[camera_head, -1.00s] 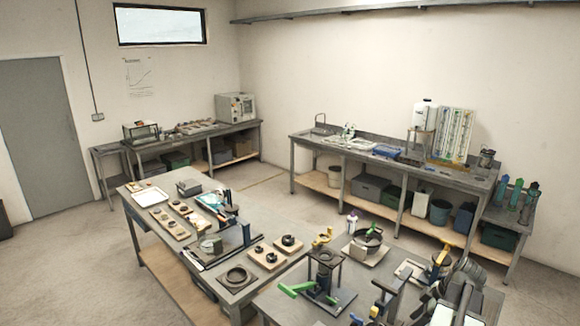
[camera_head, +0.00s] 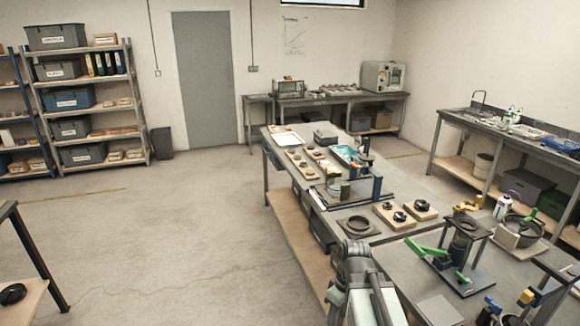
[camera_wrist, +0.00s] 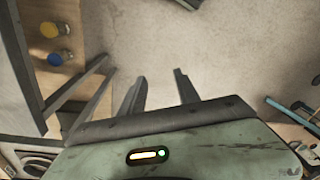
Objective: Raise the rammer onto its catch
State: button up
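I cannot tell for sure which thing is the rammer; no catch can be made out. A dark stand with green levers (camera_head: 428,249) stands on the near bench, right of my arm. A blue upright device (camera_head: 376,188) stands farther back on the long bench. My arm is at the bottom middle of the head view, with its gripper end not clear there. In the wrist view my gripper (camera_wrist: 159,87) has its two dark fingers apart, with only floor between them. It touches nothing that I can see.
The long bench (camera_head: 345,226) holds a ring plate, wooden blocks and trays. A white bottle and a dark pan (camera_head: 523,230) stand at the right. Shelves (camera_head: 140,118) and a door are at the back left. Open floor (camera_head: 180,240) lies left of the bench.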

jog(key=m, duration=0.2)
jog(key=d+m, duration=0.1)
jog(key=m, duration=0.2)
jog(key=d+m+h, duration=0.1)
jog(key=m, duration=0.2)
jog(key=shift+s+f, duration=0.1)
jog(key=shift+s, duration=0.15)
jog(key=shift+d+m, duration=0.15)
jog(key=shift+m, duration=0.15)
jog(key=shift+c, duration=0.4)
grip_shut()
